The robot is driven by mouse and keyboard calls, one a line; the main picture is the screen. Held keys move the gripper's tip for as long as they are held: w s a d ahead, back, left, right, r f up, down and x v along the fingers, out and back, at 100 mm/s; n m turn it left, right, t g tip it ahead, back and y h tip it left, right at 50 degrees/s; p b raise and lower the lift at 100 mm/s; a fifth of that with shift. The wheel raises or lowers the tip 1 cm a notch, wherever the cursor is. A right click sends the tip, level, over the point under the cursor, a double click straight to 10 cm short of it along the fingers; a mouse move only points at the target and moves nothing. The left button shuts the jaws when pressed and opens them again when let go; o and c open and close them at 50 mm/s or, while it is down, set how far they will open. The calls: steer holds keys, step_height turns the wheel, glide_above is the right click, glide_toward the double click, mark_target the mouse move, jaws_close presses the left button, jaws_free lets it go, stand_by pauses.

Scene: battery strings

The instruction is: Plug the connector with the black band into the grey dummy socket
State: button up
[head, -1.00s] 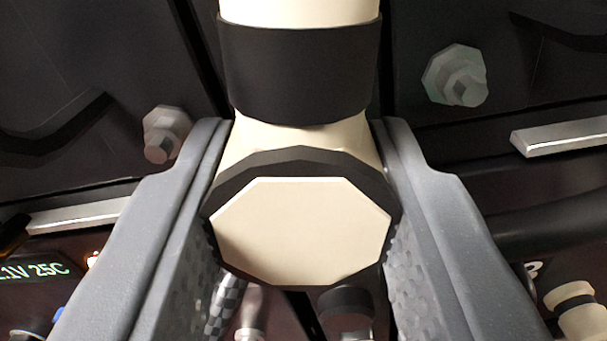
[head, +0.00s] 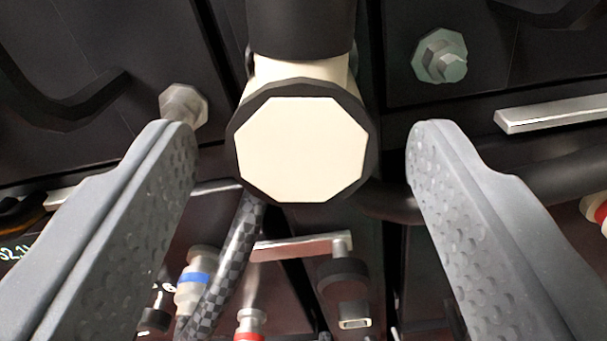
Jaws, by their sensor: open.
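The connector with the black band (head: 302,28) is at the top middle of the head view. Its cream octagonal end face (head: 300,150), with a dark rim, faces me. My gripper (head: 298,130) is open, one finger on each side of the connector. A clear gap shows between the connector and each finger, so neither touches it. The connector's far end runs out of the top of the picture. I cannot make out the grey dummy socket, nor tell whether the connector is seated in anything.
Below are a blue-banded connector (head: 195,277), a red-banded one (head: 250,323), a checkered cable (head: 232,262) and a dark terminal piece (head: 344,278). Bolts stand on the dark batteries at left (head: 184,104) and right (head: 440,56). A metal bar (head: 550,113) lies at right.

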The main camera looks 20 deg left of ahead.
steer(key=b+v, duration=0.1)
steer(key=v, duration=1)
steer(key=shift+b, duration=0.4)
steer(key=shift+s, duration=0.1)
steer(key=w+d+r+y+b, duration=0.1)
steer(key=w+d+r+b, duration=0.25)
steer(key=d+r, duration=0.4)
steer(key=w+d+r+y+b, duration=0.2)
steer(key=w+d+r, duration=0.35)
steer(key=r, duration=0.35)
steer(key=s+d+r+h+b, duration=0.1)
steer(key=s+d+r+h, duration=0.1)
steer(key=d, duration=0.7)
steer(key=s+d+r+g+h+b, duration=0.1)
steer(key=s+d+r+h+b, duration=0.1)
steer(key=s+d, duration=0.4)
steer(key=s+d+r+g+h+b, duration=0.1)
steer(key=s+d+r+h+b, duration=0.1)
steer(key=d, duration=1.1)
step_height(320, 180, up, 3)
steer(key=s+h, duration=0.1)
steer(key=s, duration=0.1)
steer(key=shift+s+d, duration=0.3)
steer(key=shift+s, duration=0.1)
